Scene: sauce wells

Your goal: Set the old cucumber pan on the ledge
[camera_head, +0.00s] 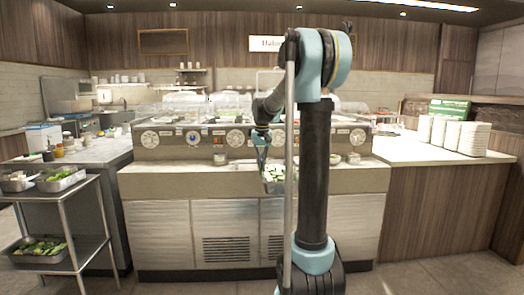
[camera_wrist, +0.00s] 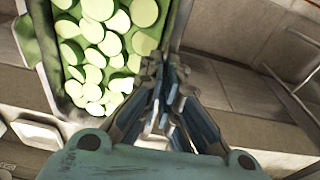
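The cucumber pan (camera_head: 275,188) is a metal pan of pale green slices, just left of my arm's column in the head view. My gripper (camera_head: 263,163) points down at its near-left rim. In the wrist view the pan (camera_wrist: 172,30) fills the upper left, full of round cucumber slices. My gripper's fingers (camera_wrist: 163,78) are close together at the pan's corner and look shut on its rim. The ledge (camera_head: 170,168) is the beige front shelf of the sauce counter. The pan overlaps its front edge in the picture; I cannot tell whether they touch. My arm hides part of the pan's right side.
A steel cart (camera_head: 75,205) at the left holds pans of greens on top and a cucumber pan (camera_head: 38,249) on its lower shelf. Small bowls (camera_head: 220,159) stand on the ledge. White plate stacks (camera_head: 455,136) stand on the right counter (camera_head: 420,153). The ledge's left part is mostly clear.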

